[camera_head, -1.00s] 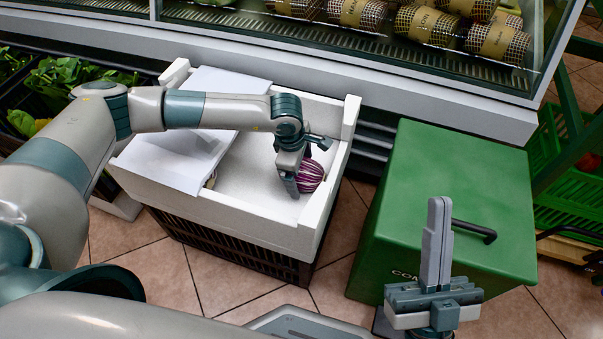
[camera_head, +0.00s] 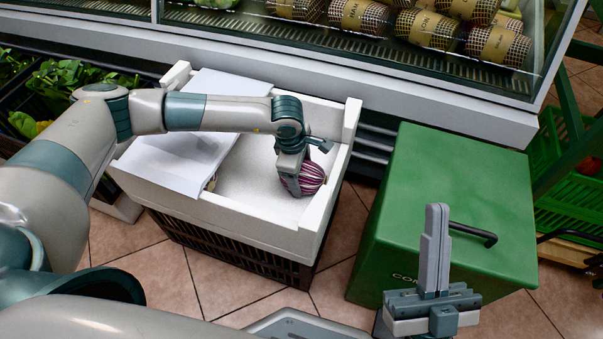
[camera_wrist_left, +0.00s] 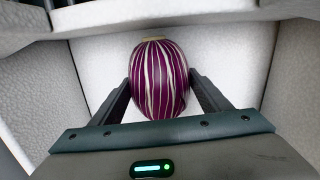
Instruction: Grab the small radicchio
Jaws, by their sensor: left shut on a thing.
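The small radicchio (camera_head: 312,178) is purple with white stripes. It is inside the white foam box (camera_head: 250,222), near the right wall. My left gripper (camera_head: 292,180) reaches down into the box and is shut on it. In the left wrist view the radicchio (camera_wrist_left: 158,80) sits between the two dark fingers of my left gripper (camera_wrist_left: 158,98), its pale end pointing away. I cannot tell whether it touches the box floor. My right gripper (camera_head: 434,250) is in front of the green box, its fingers together and pointing up, with nothing in them.
A white sheet (camera_head: 178,160) lies over the left part of the foam box, which stands on a dark crate (camera_head: 235,258). A green box (camera_head: 455,190) with a black handle stands at the right. A glass display case (camera_head: 350,65) runs along the back. Leafy greens (camera_head: 65,78) are at the left.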

